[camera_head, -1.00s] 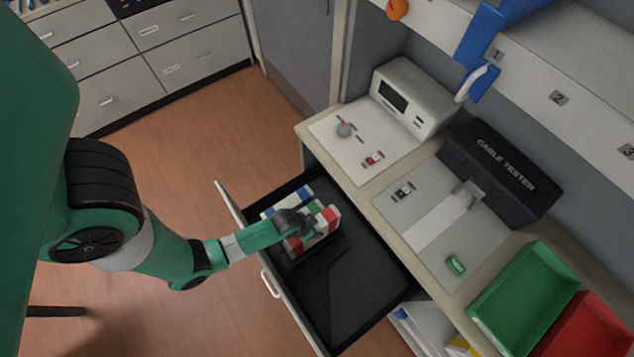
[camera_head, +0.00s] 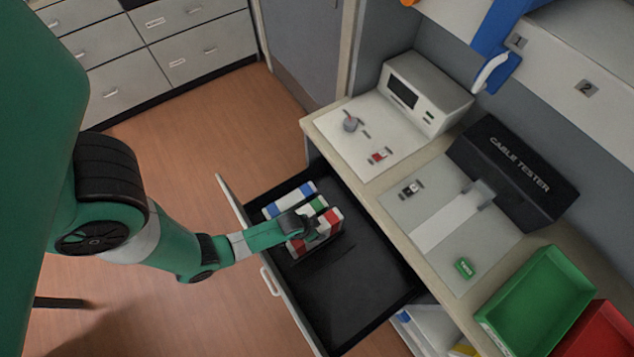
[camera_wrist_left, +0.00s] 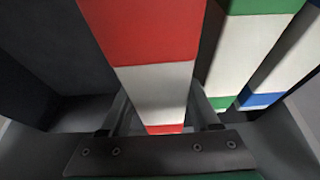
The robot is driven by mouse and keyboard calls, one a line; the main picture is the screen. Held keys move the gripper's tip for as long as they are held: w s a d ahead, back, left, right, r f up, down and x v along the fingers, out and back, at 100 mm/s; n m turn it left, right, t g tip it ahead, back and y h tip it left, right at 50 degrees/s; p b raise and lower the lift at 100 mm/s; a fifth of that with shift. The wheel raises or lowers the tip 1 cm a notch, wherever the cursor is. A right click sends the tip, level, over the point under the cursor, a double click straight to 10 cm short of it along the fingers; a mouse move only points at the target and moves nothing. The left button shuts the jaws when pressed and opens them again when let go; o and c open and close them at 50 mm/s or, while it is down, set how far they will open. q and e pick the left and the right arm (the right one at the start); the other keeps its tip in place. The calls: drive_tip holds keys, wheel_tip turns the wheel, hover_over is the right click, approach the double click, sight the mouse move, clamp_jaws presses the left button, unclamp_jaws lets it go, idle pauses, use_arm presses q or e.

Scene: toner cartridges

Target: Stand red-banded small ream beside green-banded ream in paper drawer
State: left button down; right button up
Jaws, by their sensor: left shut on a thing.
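The red-banded small ream (camera_head: 327,225) is upright in the open paper drawer (camera_head: 355,295), at the right end of a row of reams. My left gripper (camera_head: 300,230) is shut on it. In the left wrist view the red-banded ream (camera_wrist_left: 155,75) is between the fingers of my left gripper (camera_wrist_left: 160,112). The green-banded ream (camera_head: 318,204) stands just left of it; the wrist view shows the green-banded ream (camera_wrist_left: 240,55) with a narrow dark gap between the two. I cannot tell whether the red-banded ream's base touches the drawer floor. My right gripper is out of view.
A blue-banded ream (camera_head: 290,198) stands beyond the green-banded one. The drawer's front part toward the lower right is empty. The counter above holds a cable tester (camera_head: 515,175), a white device (camera_head: 425,92), a green bin (camera_head: 540,300) and a red bin (camera_head: 605,340).

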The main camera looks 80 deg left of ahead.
use_arm(q)
drive_tip(key=shift+w+f, duration=0.15)
drive_tip(key=shift+f, duration=0.15)
drive_tip(key=shift+c, duration=2)
unclamp_jaws()
drive_tip(key=p+v, duration=0.4)
drive_tip(key=v, duration=0.4)
drive_tip(key=shift+a+r, duration=0.15)
drive_tip(key=shift+r, duration=0.2)
